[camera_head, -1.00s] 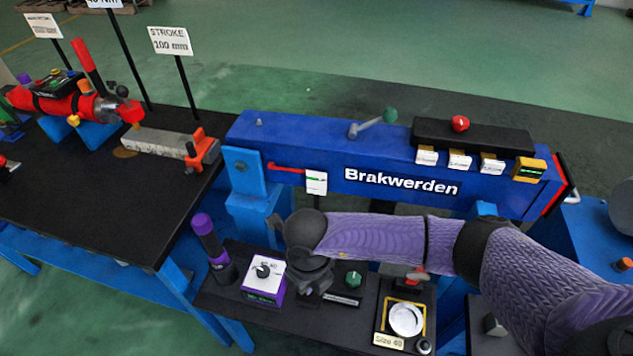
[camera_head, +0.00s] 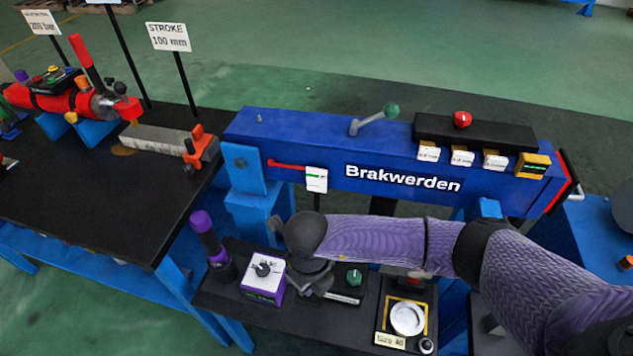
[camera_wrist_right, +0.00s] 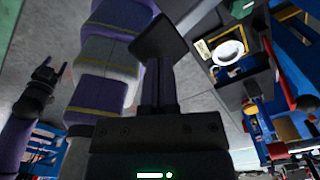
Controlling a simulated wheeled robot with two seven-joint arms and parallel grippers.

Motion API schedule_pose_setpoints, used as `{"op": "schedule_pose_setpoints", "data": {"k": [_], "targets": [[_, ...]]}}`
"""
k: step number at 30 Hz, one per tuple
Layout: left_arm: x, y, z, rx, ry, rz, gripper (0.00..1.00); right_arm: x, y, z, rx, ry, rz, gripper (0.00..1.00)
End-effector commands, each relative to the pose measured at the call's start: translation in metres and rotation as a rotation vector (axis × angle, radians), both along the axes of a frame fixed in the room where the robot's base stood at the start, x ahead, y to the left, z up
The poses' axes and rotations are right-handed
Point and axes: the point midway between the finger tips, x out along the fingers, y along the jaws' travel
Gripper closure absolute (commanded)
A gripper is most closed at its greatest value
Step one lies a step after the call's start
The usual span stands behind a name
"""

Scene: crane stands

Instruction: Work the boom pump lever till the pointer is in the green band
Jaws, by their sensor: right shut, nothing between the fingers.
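The blue boom (camera_head: 258,135) marked "Brakwerden" lies across the middle of the head view. A red pointer (camera_head: 286,165) on its side reaches toward a white card (camera_head: 316,186) with a green band; I cannot tell whether its tip is inside the band. A lever with a green knob (camera_head: 391,109) tilts up on top of the boom. A purple-handled lever (camera_head: 203,229) stands on the low bench. My right gripper (camera_head: 318,283) is shut and empty above that bench, right of the purple handle. A dark claw, apparently my left gripper (camera_wrist_right: 47,74), shows small in the right wrist view.
A purple box with a dial (camera_head: 264,278) stands close left of my right gripper. A green knob (camera_head: 354,278) and a round white dish (camera_head: 407,318) lie to its right. The black table (camera_head: 90,220) at left carries a red cylinder (camera_head: 50,97) and a grey block (camera_head: 160,141).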

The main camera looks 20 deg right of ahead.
Motion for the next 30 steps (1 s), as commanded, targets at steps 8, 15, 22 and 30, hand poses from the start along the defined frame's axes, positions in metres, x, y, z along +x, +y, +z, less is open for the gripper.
{"op": "schedule_pose_setpoints", "data": {"k": [8, 15, 22, 30], "targets": [[-0.002, 0.001, -0.018, 0.000, 0.004, -0.001, 0.41, 0.000, 0.000, -0.023, 0.000, 0.001, 0.000, 1.00], [-0.005, 0.004, -0.031, 0.005, 0.012, -0.002, 0.41, 0.000, 0.000, -0.040, -0.001, 0.000, -0.001, 1.00], [-0.010, 0.007, -0.043, 0.010, 0.024, -0.002, 0.41, 0.000, -0.001, -0.056, -0.002, 0.001, 0.000, 1.00], [-0.021, 0.018, -0.057, 0.030, 0.051, -0.006, 0.41, 0.000, -0.001, -0.075, -0.001, 0.000, 0.000, 1.00]]}}
